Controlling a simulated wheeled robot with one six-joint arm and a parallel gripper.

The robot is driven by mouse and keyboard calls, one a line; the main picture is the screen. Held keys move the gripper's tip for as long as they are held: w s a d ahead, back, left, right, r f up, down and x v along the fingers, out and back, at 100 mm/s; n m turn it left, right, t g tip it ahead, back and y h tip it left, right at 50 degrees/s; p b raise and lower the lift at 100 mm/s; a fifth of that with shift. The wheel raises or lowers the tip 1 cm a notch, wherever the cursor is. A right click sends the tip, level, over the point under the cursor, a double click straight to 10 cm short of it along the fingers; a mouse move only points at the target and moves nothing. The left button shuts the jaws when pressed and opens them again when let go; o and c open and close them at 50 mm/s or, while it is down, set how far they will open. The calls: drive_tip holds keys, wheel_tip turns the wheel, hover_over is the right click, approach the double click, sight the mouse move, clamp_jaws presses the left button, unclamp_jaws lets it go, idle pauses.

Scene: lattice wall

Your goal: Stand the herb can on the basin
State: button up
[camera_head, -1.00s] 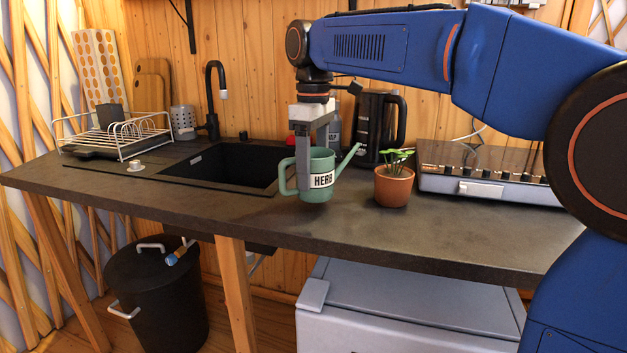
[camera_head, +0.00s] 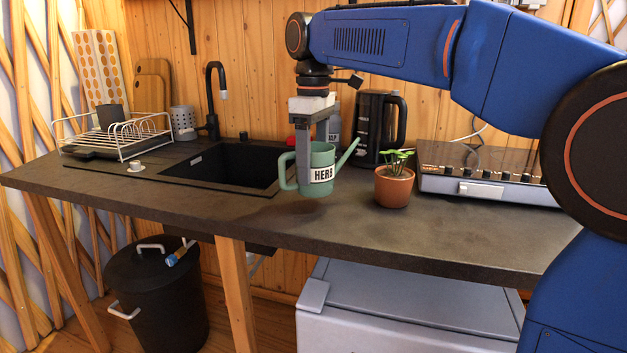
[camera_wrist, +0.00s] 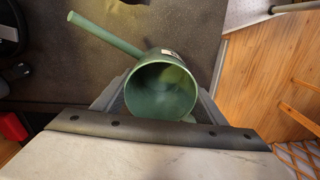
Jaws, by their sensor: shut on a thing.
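The herb can (camera_head: 322,174) is a green watering can with a white HERB label, a handle on the left and a spout pointing up to the right. My gripper (camera_head: 304,184) is shut on it and holds it upright, a little above the counter, with a shadow below. In the wrist view, the can (camera_wrist: 160,92) shows its open round mouth between the jaws, with its spout to the upper left. The basin (camera_head: 235,165) is the black sink set in the counter, behind and left of the can. Part of its right end is hidden by my gripper and the can.
A potted plant (camera_head: 394,188) stands close to the right of the can. Behind are a black kettle (camera_head: 374,125) and a bottle; a cooker (camera_head: 490,175) is farther right. A black tap (camera_head: 212,100) rises behind the basin, and a dish rack (camera_head: 115,138) stands left. The front counter is clear.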

sight(313, 180)
drive_tip(key=shift+f, duration=2)
drive_tip(key=o, duration=1.2)
drive_tip(key=shift+f, duration=0.15)
drive_tip(key=shift+o, duration=0.2)
wheel_tip(313, 180, up, 12)
drive_tip(key=shift+r, duration=0.15)
